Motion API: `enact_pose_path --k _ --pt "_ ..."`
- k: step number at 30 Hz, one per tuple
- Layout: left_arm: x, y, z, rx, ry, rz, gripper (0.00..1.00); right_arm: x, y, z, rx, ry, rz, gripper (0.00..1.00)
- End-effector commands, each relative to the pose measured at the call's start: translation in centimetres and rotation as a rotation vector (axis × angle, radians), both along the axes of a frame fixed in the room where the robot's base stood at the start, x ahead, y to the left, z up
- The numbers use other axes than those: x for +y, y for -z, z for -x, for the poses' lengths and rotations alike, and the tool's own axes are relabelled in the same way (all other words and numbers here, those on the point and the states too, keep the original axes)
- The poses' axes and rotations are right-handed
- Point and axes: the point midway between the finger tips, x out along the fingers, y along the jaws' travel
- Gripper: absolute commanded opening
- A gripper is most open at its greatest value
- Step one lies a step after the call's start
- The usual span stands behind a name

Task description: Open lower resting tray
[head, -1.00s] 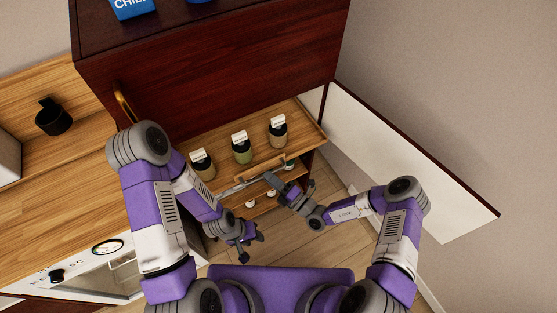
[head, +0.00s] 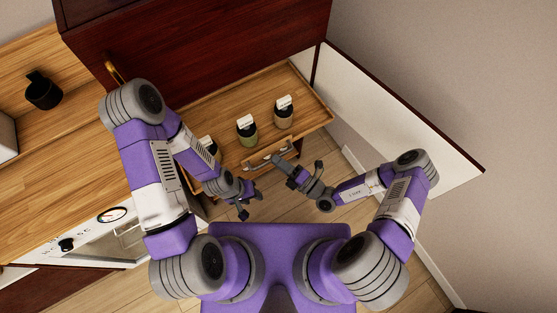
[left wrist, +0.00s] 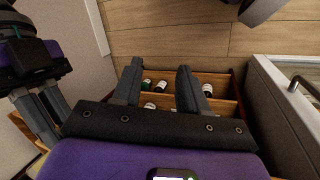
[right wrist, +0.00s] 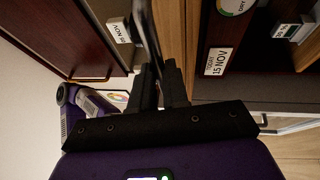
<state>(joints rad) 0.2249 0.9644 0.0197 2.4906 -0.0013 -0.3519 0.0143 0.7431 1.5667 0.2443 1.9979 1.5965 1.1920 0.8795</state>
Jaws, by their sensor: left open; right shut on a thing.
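A wooden pull-out tray (head: 310,108) stands extended from under the dark red cabinet, carrying three jars with white cards. Its bar handle (head: 267,154) is on the front edge and also shows in the right wrist view (right wrist: 148,32). My right gripper (head: 277,160) is shut on this handle; its fingers show close together in the right wrist view (right wrist: 161,68). My left gripper (head: 250,203) is open and empty, in front of the tray's left side. The left wrist view shows its spread fingers (left wrist: 157,70) with a lower wooden shelf (left wrist: 215,103) holding several bottles beyond them.
A wooden counter (head: 50,195) with a black mug (head: 43,92) lies at the left, above a white oven front (head: 95,240). A white panel (head: 400,115) stands open at the right. Floor is clear between the tray and my base.

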Motion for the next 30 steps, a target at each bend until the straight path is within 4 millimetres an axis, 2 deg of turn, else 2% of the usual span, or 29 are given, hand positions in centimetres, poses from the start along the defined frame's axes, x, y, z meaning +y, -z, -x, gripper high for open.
enact_pose_path --k 1,6,16,24,30 --pt "0.0 0.0 0.0 0.000 0.000 0.000 0.43 -0.1 0.0 -0.1 -0.001 0.002 0.000 0.18" --pt "0.0 0.0 0.0 0.000 0.000 0.000 0.43 0.0 0.0 -0.1 -0.001 0.001 0.000 0.40" --pt "0.0 0.0 0.0 0.000 0.000 0.000 0.43 -0.5 0.1 0.2 0.001 0.002 0.001 0.40" --pt "0.0 -0.1 0.0 0.000 0.000 0.000 0.43 -4.0 0.9 2.6 0.001 0.005 0.003 0.40" --pt "0.0 -0.1 0.0 0.000 0.000 0.000 0.43 -5.8 1.2 4.0 0.000 0.003 0.001 0.40"
